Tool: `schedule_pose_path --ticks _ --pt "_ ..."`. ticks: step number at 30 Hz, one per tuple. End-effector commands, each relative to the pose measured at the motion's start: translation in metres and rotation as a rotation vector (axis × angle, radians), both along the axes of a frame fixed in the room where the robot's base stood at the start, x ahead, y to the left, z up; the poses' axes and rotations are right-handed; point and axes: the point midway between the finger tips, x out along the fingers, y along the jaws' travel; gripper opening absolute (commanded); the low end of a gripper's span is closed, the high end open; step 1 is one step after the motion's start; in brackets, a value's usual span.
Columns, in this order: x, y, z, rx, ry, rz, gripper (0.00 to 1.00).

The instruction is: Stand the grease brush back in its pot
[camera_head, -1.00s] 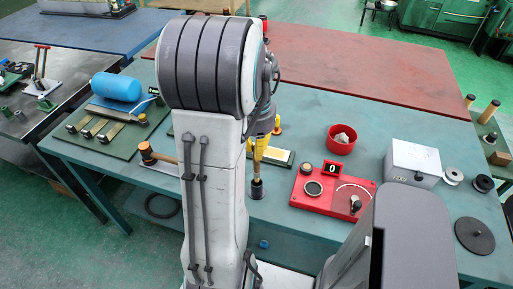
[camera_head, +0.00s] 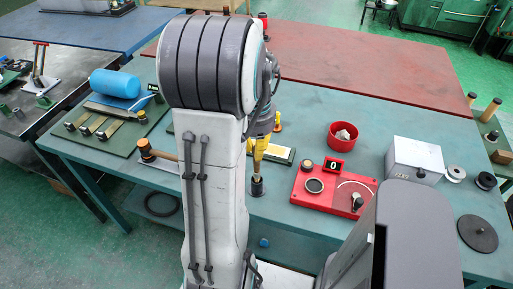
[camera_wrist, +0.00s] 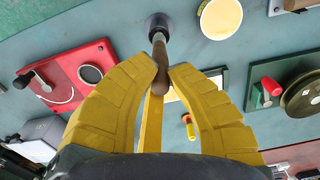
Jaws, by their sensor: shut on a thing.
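The grease brush shows in the wrist view as a brown handle (camera_wrist: 160,62) between my yellow fingertips. My gripper (camera_wrist: 160,82) is shut on this handle. In the head view my gripper (camera_head: 259,152) is partly hidden behind my arm, and the handle (camera_head: 257,168) runs down from it nearly upright.
A red board with a dial (camera_head: 333,190) lies right of the pot, with a red bowl (camera_head: 343,137) behind it. A wooden-handled tool (camera_head: 148,152) lies left of my arm. The teal bench in front of the red board (camera_head: 305,222) is bare.

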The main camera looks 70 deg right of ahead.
Motion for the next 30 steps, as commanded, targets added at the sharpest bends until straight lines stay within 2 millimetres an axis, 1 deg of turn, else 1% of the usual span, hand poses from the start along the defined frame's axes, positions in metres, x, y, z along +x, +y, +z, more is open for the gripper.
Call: schedule_pose_path --ticks 30 --pt "0.000 0.000 -0.028 0.000 0.000 0.000 0.00"
